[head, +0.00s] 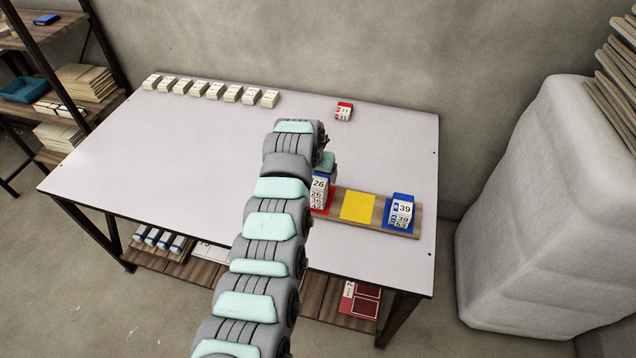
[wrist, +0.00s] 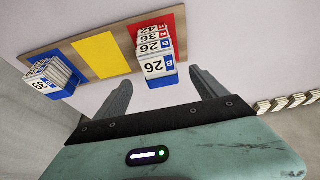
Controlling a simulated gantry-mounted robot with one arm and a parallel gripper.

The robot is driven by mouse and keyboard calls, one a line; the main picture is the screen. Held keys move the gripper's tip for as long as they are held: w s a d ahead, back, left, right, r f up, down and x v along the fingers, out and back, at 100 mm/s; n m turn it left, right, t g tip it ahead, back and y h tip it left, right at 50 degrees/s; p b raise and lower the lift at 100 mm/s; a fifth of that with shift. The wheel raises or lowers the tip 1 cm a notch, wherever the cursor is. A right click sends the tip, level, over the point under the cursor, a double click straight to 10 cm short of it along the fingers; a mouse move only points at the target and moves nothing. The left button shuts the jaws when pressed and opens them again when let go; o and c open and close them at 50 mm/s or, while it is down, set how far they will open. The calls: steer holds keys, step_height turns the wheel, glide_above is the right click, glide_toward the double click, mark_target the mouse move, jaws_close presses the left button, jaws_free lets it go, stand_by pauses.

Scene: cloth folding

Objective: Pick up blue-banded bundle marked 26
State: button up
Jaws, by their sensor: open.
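The blue-banded bundle marked 26 (head: 319,184) is on top of a stack standing on the red square of a wooden board. In the wrist view this white bundle with a blue end (wrist: 156,68) shows its 26 face toward my gripper. Other bundles, one also marked 26, show beneath it in the stack (wrist: 150,37). My gripper (wrist: 161,78) is open and empty, with one finger to each side of the bundle in the picture. I cannot tell how far the fingertips are from it. In the head view my arm hides the fingers and part of the stack's surroundings.
The board (head: 421,222) also has an empty yellow square (head: 357,206) and a blue square with a stack marked 39 (head: 401,208). A red-banded bundle marked 21 (head: 344,112) stands behind. Several white bundles (head: 210,89) line the back left edge. The table's left half (head: 130,150) is clear.

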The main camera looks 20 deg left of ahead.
mark_target(318, 179)
steer(key=shift+b+x, duration=1.25)
steer(key=shift+x, duration=1.15)
steer(key=c, duration=1.5)
steer(key=shift+r, duration=0.1)
